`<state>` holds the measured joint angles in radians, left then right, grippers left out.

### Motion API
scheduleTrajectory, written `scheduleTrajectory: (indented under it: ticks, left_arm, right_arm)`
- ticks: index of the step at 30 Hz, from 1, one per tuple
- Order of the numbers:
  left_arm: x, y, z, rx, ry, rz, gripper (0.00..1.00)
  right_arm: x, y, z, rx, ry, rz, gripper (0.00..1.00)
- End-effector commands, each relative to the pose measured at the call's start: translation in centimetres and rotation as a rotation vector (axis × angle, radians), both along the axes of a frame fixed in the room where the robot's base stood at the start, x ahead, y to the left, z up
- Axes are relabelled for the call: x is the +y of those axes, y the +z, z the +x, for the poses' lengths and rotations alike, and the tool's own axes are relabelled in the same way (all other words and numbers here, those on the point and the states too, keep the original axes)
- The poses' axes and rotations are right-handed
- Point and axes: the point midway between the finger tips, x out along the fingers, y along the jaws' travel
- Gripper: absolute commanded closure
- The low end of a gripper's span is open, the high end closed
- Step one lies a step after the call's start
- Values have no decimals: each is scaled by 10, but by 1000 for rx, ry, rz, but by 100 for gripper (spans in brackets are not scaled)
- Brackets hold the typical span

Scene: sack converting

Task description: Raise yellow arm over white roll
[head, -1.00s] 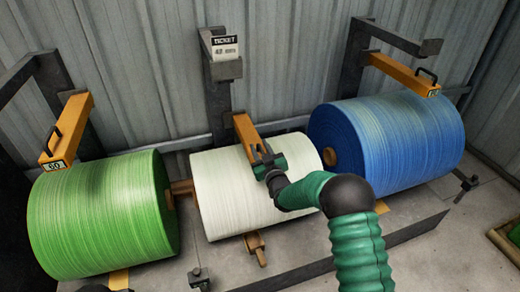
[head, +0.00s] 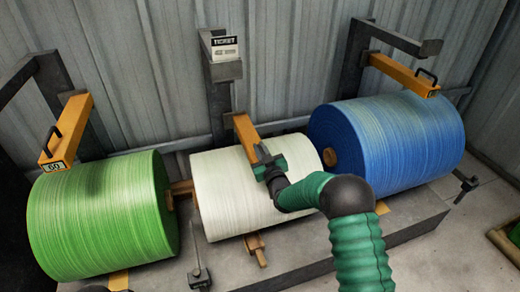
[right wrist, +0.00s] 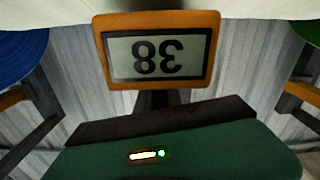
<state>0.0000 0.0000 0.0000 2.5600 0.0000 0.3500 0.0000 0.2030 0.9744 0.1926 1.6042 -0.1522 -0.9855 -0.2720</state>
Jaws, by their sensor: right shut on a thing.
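The white roll (head: 230,200) lies between the green and blue rolls. Its yellow arm (head: 245,130) reaches forward from a dark post and lies low, close over the top of the roll. My right gripper (head: 264,158) is shut at the front end of this yellow arm, where its handle is hidden by the jaws. In the right wrist view the arm's end plate (right wrist: 158,50) shows an upside-down 38 in an orange frame, just beyond my green gripper body (right wrist: 170,150). I do not see my left gripper.
The green roll (head: 100,215) and blue roll (head: 390,140) flank the white one. Their yellow arms (head: 68,130) and (head: 400,73) hang over them. A ticket (head: 224,48) sits on the middle post (head: 220,100). A dark lever (head: 200,275) stands at the front.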

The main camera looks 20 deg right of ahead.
Motion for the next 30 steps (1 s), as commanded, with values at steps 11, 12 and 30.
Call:
scheduleTrajectory:
  ticks: [11,12,30]
  left_arm:
    - [0,0,0,0,0,0,64]
    - [0,0,0,0,0,0,64]
    - [0,34,0,0,0,0,64]
  right_arm:
    - [0,0,0,0,1,0,100]
    - [0,0,0,0,1,0,100]
    - [0,54,0,-6,0,-1,100]
